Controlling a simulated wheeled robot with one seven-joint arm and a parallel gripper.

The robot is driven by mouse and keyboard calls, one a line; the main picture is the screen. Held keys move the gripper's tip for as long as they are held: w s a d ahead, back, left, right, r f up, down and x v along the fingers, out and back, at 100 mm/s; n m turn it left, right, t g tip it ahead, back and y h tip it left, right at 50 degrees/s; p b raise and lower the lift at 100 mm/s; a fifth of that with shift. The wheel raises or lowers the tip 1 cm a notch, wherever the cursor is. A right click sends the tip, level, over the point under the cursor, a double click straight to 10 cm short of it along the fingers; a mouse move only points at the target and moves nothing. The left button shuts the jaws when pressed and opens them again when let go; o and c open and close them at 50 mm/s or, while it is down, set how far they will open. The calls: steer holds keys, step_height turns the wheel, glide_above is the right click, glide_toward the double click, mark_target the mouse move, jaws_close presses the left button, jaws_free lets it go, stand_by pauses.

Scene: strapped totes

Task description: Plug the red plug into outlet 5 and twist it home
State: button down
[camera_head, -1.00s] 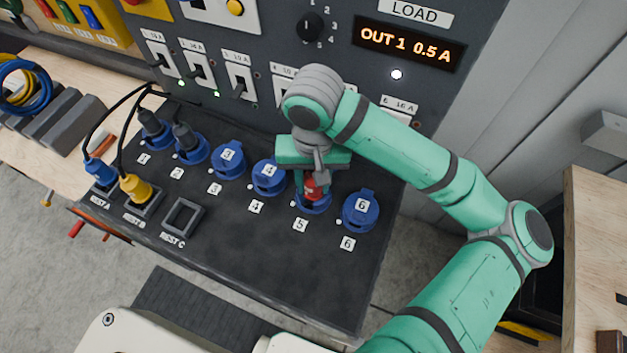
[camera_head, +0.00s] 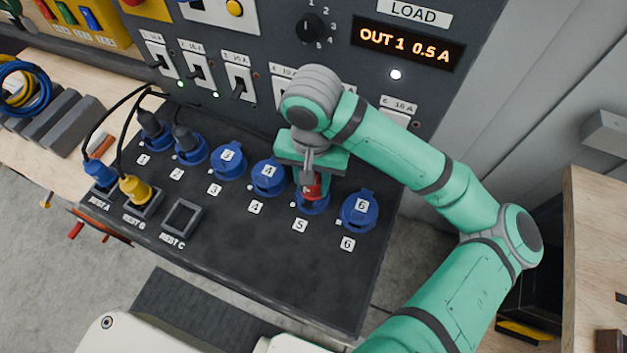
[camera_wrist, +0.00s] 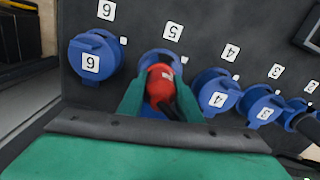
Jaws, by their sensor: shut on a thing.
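The red plug (camera_head: 312,188) is at outlet 5 (camera_head: 313,208), a blue round socket on the dark sloped panel. My gripper (camera_head: 311,181) is shut on the plug from above. In the wrist view the red plug (camera_wrist: 160,82) sits between my two green fingers, in front of the blue ring of outlet 5 (camera_wrist: 162,55), with its dark cable end towards me. The plug covers the mouth of the outlet, so I cannot tell how deep it is in or how far it is turned.
Outlet 4 (camera_head: 268,178) and outlet 6 (camera_head: 360,211) stand close on either side with lids shut. Dark plugs fill outlets 1 (camera_head: 153,130) and 2 (camera_head: 189,147). Blue (camera_head: 99,172) and yellow (camera_head: 136,187) plugs sit in rests A and B; rest C (camera_head: 182,217) is empty. The display (camera_head: 409,47) reads OUT 1 0.5 A.

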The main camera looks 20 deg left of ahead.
steer(key=shift+w+d+m, duration=0.1)
steer(key=shift+m, duration=0.4)
steer(key=c, duration=1.2)
jaws_free()
steer(key=shift+r, duration=0.15)
steer(key=shift+r, duration=0.35)
step_height(320, 180, up, 10)
steer(key=shift+f, duration=0.1)
